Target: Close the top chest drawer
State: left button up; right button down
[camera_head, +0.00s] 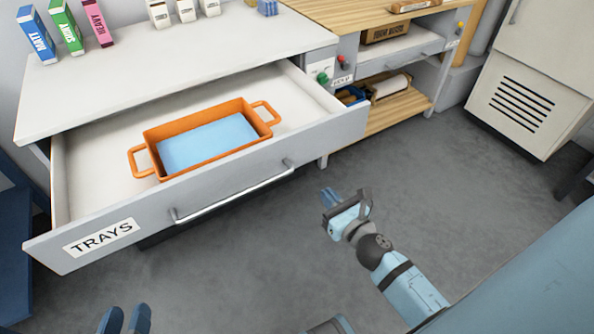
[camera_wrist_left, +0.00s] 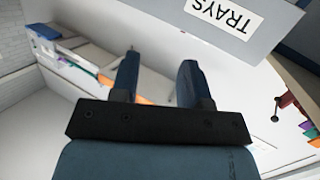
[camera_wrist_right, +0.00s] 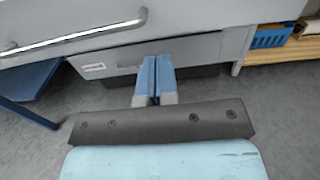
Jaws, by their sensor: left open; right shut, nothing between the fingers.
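The top chest drawer (camera_head: 328,137) is pulled far out, its front labelled TRAYS. A bar handle (camera_head: 235,196) runs across the front; it also shows in the right wrist view (camera_wrist_right: 75,36). An orange two-handled tray (camera_head: 165,135) with a blue inside lies in the drawer. My left gripper (camera_head: 124,318) is open and empty at the bottom edge of the head view, in front of the drawer's left part and apart from it. My right gripper (camera_head: 331,197) is shut and empty, in front of the drawer's right part and apart from it.
The chest top (camera_head: 140,85) holds upright coloured boxes (camera_head: 37,36) and several white containers (camera_head: 184,10). A wooden-topped bench (camera_head: 400,113) with shelves stands right of the chest. A pale vented cabinet (camera_head: 523,95) stands further right. Grey floor (camera_head: 455,180) is clear before them.

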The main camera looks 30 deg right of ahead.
aim_at(294, 156)
jog(key=w, duration=1.2)
jog(key=shift+w+a, duration=0.15)
jog(key=shift+a, duration=0.05)
jog(key=shift+w, duration=0.45)
pick_arm(q)
jog(key=shift+d+r, duration=0.1)
jog(key=shift+r, duration=0.05)
pick_arm(e)
jog(key=shift+w, duration=0.1)
